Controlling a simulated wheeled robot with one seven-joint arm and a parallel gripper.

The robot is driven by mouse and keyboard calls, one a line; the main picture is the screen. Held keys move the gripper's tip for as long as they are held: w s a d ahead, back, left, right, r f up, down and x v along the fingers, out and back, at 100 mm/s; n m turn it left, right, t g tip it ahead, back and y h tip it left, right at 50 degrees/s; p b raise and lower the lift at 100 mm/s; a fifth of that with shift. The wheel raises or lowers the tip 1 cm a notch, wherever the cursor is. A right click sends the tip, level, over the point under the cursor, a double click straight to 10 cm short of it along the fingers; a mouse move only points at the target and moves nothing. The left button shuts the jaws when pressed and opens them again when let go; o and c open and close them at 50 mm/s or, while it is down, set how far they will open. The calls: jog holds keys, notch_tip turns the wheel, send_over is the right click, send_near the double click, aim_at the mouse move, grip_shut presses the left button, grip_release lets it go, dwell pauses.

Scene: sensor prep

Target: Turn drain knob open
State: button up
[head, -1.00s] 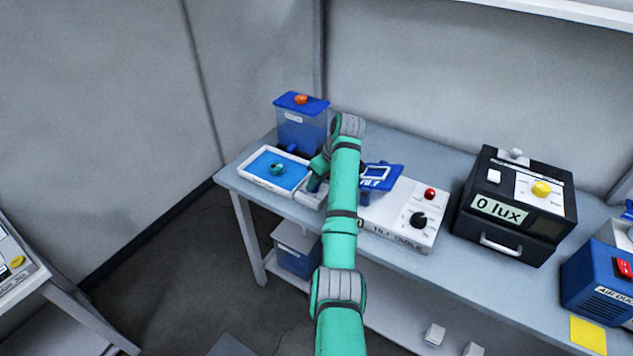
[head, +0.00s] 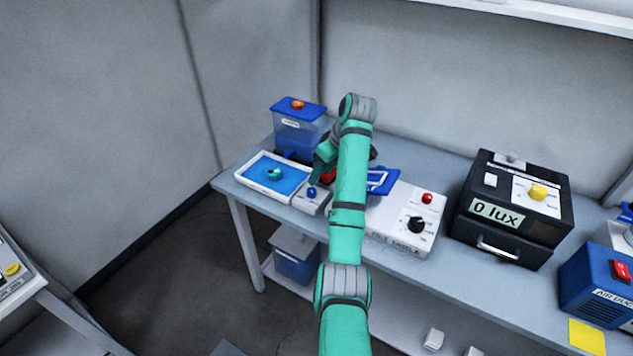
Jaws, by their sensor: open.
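A small blue knob (head: 312,192), which looks like the drain knob, sits on a pale block (head: 311,203) at the right end of a white tray (head: 243,174). The tray holds blue liquid (head: 262,168) with a small teal object (head: 275,173) in it. My gripper (head: 314,178) is just above and behind the knob, pointing down, open. It appears apart from the knob, though the gap is hard to judge. My arm hides part of the area to the right. The knob's marking is too small to read.
A white panel (head: 391,230) with a black dial and red button, a blue plate (head: 384,181) and a black lux box (head: 500,250) stand to the right.

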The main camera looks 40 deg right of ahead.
jog(key=v, duration=0.2)
jog(key=shift+s+d+r, duration=0.1)
jog(key=shift+d+r, duration=0.05)
jog(key=shift+r, duration=0.15)
jog(key=shift+s, duration=0.1)
dwell(0.6)
